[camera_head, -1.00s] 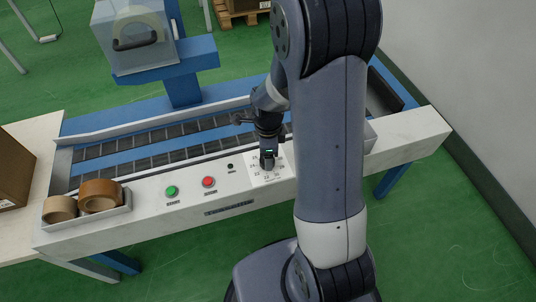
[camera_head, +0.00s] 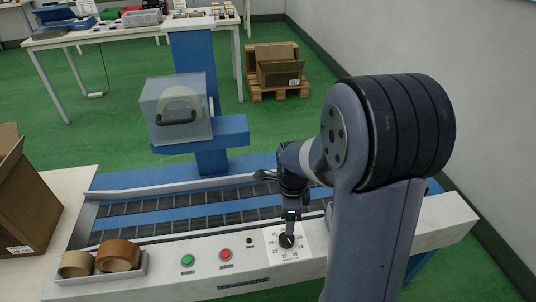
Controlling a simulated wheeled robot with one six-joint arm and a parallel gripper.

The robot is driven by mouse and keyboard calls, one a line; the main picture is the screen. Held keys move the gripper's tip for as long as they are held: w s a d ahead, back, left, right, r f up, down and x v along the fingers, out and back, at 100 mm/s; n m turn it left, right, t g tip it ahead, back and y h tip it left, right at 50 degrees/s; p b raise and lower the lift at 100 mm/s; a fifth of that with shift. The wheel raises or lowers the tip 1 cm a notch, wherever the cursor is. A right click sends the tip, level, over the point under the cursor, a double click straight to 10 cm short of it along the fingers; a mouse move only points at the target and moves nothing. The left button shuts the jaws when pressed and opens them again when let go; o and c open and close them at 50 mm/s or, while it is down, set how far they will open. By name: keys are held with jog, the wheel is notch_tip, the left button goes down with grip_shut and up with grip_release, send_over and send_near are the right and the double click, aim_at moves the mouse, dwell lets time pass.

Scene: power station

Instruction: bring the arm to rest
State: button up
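My arm reaches from the lower right over a conveyor machine with a white front panel. My gripper (camera_head: 289,226) points down at a dark dial knob (camera_head: 287,240) on the panel's white numbered plate (camera_head: 272,238). The fingertips are at or just above the knob. They are small and dark here, so I cannot tell whether they are open, shut or touching it.
Left of the dial are a red button (camera_head: 225,255), a green button (camera_head: 187,260) and a tray with tape rolls (camera_head: 118,256). A clear-covered unit (camera_head: 178,108) stands behind the conveyor (camera_head: 170,222). A cardboard box (camera_head: 25,205) is at left. Green floor lies behind.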

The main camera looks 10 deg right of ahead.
aim_at(287, 237)
notch_tip(287, 237, down, 10)
jog(key=shift+f+b, duration=0.2)
jog(key=shift+b, duration=0.85)
jog(key=shift+r, duration=0.15)
